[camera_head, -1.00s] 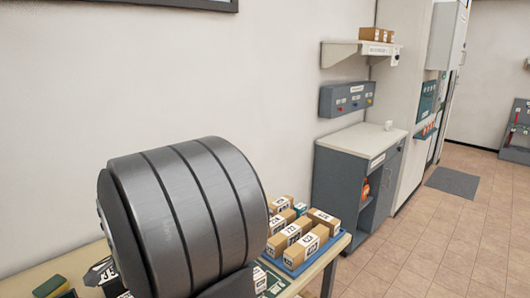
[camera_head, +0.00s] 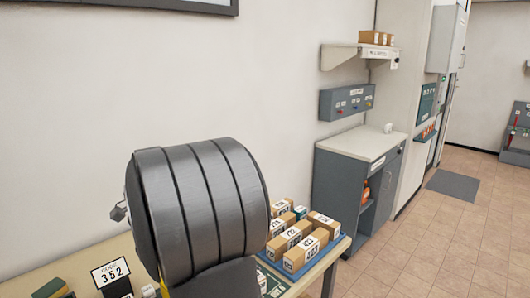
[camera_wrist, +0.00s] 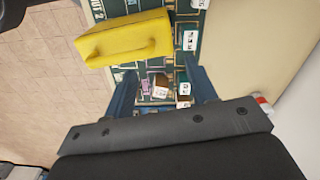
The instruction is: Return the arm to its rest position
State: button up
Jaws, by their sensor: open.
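My gripper (camera_wrist: 160,68) shows in the wrist view with its two blue fingers spread apart and nothing between them. It hangs above a table with a dark green printed board (camera_wrist: 213,45). A yellow block-like object with a handle (camera_wrist: 125,40) lies beyond the fingertips, toward the upper left. Small boxes and labelled pieces (camera_wrist: 160,88) lie below, between the fingers. In the head view my large dark grey arm link fills the lower middle and hides part of the table; I cannot make out the fingers there.
Numbered cardboard boxes (camera_head: 305,252) stand on a blue tray (camera_head: 330,247) at the table's right end. A "352" code sign (camera_head: 110,272) stands at the lower left. A grey cabinet (camera_head: 340,185), a wall panel (camera_head: 346,101) and a shelf (camera_head: 345,52) are beyond. Open floor (camera_head: 440,245) lies right.

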jog(key=w+f+m, duration=0.3)
jog(key=w+f, duration=0.1)
jog(key=w, duration=0.9)
jog(key=shift+d+f, duration=0.2)
